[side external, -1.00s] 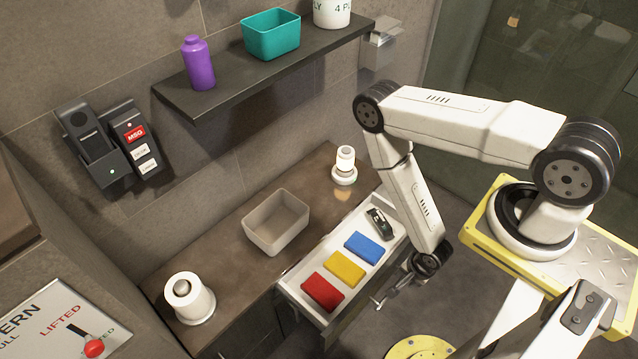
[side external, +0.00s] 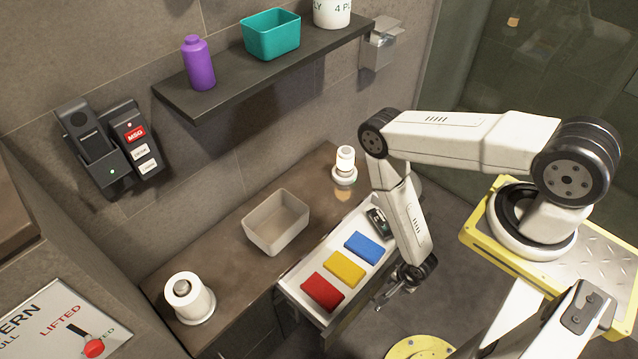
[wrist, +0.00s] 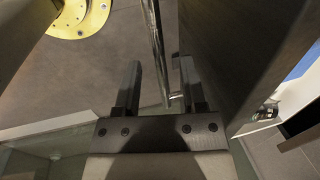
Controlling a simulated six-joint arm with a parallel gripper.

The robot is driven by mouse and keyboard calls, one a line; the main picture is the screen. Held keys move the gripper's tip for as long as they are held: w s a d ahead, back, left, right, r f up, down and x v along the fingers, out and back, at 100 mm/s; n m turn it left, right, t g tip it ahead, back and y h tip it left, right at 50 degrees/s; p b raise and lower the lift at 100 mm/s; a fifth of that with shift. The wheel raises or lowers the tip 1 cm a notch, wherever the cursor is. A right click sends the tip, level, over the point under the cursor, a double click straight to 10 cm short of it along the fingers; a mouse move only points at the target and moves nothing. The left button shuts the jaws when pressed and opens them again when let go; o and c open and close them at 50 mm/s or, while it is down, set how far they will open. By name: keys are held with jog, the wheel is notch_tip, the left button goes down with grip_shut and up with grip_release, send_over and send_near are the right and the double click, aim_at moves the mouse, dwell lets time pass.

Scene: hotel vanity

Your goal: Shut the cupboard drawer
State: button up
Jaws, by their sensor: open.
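The cupboard drawer (side external: 293,290) stands pulled out from under the brown counter. Its light interior holds a red block (side external: 322,292), a yellow block (side external: 344,267), a blue block (side external: 364,247) and a dark wristwatch-like item (side external: 377,221). My gripper (side external: 384,300) is low, just outside the drawer's front. In the wrist view my gripper (wrist: 159,75) is open, with the metal handle bar (wrist: 155,40) showing between its fingers. The dark drawer front (wrist: 235,50) is close by the right finger. I cannot tell whether they touch.
On the counter (side external: 225,258) stand a beige bin (side external: 277,222), a white roll on a holder (side external: 190,299) and a small lit lamp (side external: 345,166). A dark shelf (side external: 225,98) hangs above. A yellow round plate (side external: 420,348) is on the floor.

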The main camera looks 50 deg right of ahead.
grip_shut()
dwell(1.5)
